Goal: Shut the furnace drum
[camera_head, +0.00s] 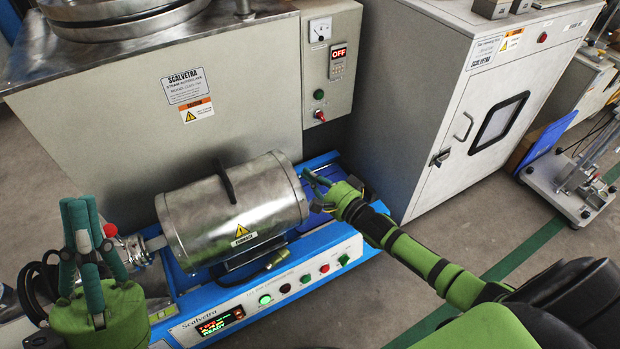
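The furnace drum (240,212) is a grey metal cylinder lying on a blue-framed base unit (330,242). A black handle (225,182) curves over its top and a yellow warning label sits on its front. I see no open gap in its shell from here; its back side is hidden. My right gripper (312,188) is at the drum's right end with its green fingers spread and nothing between them; I cannot tell whether it touches the drum. My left gripper (78,206) points up at the left, apart from the drum; its finger opening is unclear, and I see nothing held.
A grey cabinet (425,95) stands at the right. Buttons and a lit display (220,321) line the base's front. A red-knobbed fitting (125,242) is near my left gripper.

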